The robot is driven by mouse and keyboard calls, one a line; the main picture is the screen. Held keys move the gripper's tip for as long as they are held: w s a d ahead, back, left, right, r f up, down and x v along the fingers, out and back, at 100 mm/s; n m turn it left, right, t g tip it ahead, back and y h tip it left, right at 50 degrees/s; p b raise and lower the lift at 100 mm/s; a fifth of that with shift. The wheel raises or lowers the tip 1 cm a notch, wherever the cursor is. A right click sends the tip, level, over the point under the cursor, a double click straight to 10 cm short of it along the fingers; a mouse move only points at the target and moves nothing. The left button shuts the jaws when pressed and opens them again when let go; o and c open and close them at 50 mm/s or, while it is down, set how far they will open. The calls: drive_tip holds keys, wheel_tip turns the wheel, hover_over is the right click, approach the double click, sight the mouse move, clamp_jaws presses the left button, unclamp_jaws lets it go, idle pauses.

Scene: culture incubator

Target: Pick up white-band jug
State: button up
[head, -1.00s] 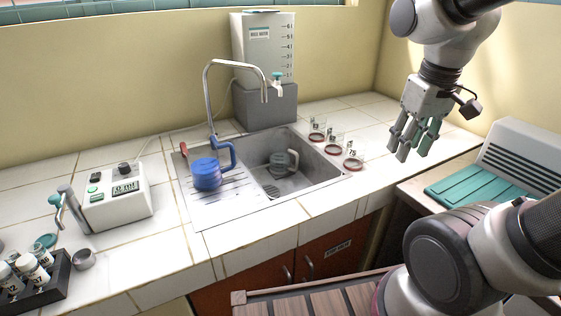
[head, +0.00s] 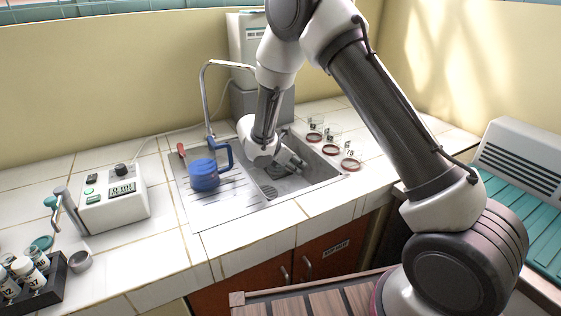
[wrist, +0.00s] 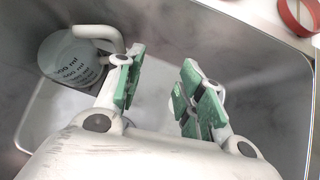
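The white-band jug (wrist: 72,62) is in the sink (wrist: 220,45), at the upper left of the wrist view. It looks grey with repeated "500 ml" print and a pale curved handle (wrist: 103,36) reaching right. My gripper (wrist: 162,58) is open, with green-padded fingers apart and nothing between them. Its left finger is close to the handle; I cannot tell whether they touch. In the head view my gripper (head: 293,161) is down in the sink basin, and my arm and gripper largely hide the jug there.
A blue jug (head: 205,174) stands on the drainboard (head: 222,203) left of the basin. The tap (head: 207,95) rises behind the sink. Red-rimmed dishes (head: 349,164) line the counter to the right, and a dispenser tank (head: 243,40) stands behind. The basin walls surround my gripper.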

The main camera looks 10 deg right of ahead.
drive_tip(key=w+f+n, duration=0.1)
drive_tip(key=w, duration=0.1)
drive_tip(key=w+f+n+t, duration=0.1)
drive_tip(key=w+f, duration=0.1)
drive_tip(key=w+d+f+n, duration=0.1)
drive_tip(key=w+f, duration=0.1)
drive_tip(key=w, duration=0.1)
drive_tip(key=shift+f+n+t+y, duration=0.2)
drive_tip(key=shift+n+t+y, duration=0.1)
drive_tip(key=shift+t+y, duration=0.1)
clamp_jaws()
